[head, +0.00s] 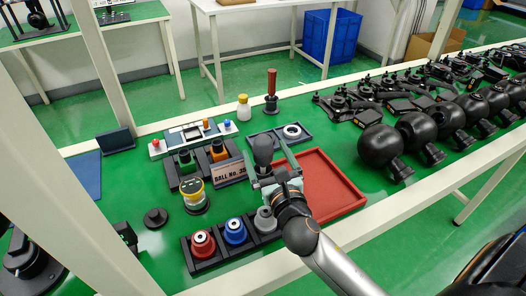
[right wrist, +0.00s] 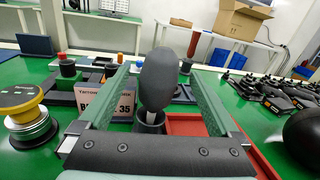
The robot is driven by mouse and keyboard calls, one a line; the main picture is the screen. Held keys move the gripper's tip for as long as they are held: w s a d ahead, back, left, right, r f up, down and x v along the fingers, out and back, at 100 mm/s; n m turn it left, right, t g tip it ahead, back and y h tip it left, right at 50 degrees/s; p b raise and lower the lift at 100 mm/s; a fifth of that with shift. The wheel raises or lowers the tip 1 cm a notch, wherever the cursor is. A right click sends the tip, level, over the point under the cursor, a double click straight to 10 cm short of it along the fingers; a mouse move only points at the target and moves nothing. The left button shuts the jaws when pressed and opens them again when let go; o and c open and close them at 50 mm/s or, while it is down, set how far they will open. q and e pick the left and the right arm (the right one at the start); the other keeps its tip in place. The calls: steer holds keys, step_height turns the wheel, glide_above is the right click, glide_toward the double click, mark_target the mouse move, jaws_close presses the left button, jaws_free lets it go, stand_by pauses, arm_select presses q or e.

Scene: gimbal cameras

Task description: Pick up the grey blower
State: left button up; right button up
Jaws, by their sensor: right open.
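The grey blower (head: 263,150) is a dark grey egg-shaped bulb that stands upright near the middle of the green table in the head view. In the right wrist view the blower (right wrist: 158,78) stands with its lower end in a dark round cup (right wrist: 150,123). My right gripper (head: 269,160) is open, its two green fingers on either side of the blower. In the right wrist view the fingers of my right gripper (right wrist: 160,72) show gaps to the bulb on both sides. My left gripper is not seen.
A red tray (head: 335,190) lies right of the gripper. A sign (head: 229,172), a yellow-topped jar (head: 195,196) and a rack with red and blue round pieces (head: 218,256) are close on the left. Black spheres (head: 380,146) line the right. A red-handled tool (head: 271,88) stands behind.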

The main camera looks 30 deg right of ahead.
steer(key=shift+f+b+x, duration=0.2)
steer(key=shift+x, duration=1.15)
steer(key=shift+f+b+x, duration=0.15)
steer(key=shift+x, duration=1.2)
steer(key=shift+c, duration=0.2)
jaws_close()
